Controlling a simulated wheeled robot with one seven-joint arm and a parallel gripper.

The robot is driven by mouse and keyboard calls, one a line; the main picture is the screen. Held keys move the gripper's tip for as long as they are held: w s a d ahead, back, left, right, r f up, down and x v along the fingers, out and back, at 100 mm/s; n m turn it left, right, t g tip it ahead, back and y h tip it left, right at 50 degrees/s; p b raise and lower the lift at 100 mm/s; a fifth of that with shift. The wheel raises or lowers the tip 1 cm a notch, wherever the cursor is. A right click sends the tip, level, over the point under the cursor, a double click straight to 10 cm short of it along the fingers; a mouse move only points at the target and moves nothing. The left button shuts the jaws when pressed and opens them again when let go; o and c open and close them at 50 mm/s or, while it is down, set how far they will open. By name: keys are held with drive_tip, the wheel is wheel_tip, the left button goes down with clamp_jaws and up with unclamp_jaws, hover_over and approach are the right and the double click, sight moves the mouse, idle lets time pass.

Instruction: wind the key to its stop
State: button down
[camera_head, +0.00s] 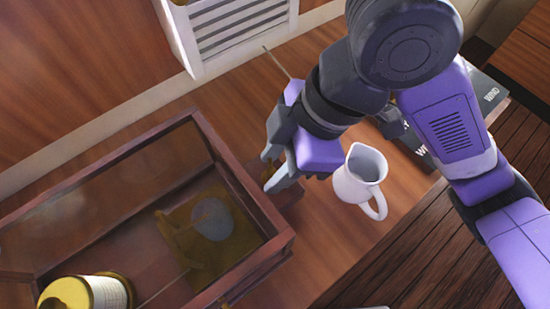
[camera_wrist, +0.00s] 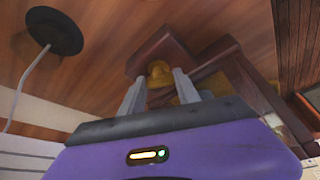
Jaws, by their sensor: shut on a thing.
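The key (camera_wrist: 160,72) is a rounded brass-coloured piece at the side of a dark red wooden, glass-sided case (camera_head: 277,246). It shows between the fingers of my gripper (camera_wrist: 160,78) in the wrist view. My gripper (camera_head: 269,173) is shut on it, reaching in from the right at the case's right end in the head view. There the fingers largely hide the key. Inside the case are brass works with a round grey disc (camera_head: 212,219) and a brass-ended drum with white paper (camera_head: 108,293). The key's turn angle cannot be told.
A white jug (camera_head: 352,184) stands close beside my gripper on the right. Dark books or boxes (camera_head: 483,88) with white lettering lie behind my arm. A white louvred vent (camera_head: 235,30) is on the wall. The wrist view shows a black disc on a pale stem (camera_wrist: 55,32).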

idle(0.3)
drive_tip(key=c, duration=0.9)
unclamp_jaws()
drive_tip(key=p+v, duration=0.1)
drive_tip(key=v, duration=0.6)
drive_tip(key=shift+d+r, duration=0.15)
drive_tip(key=shift+r, duration=0.25)
drive_tip(key=shift+d, duration=0.1)
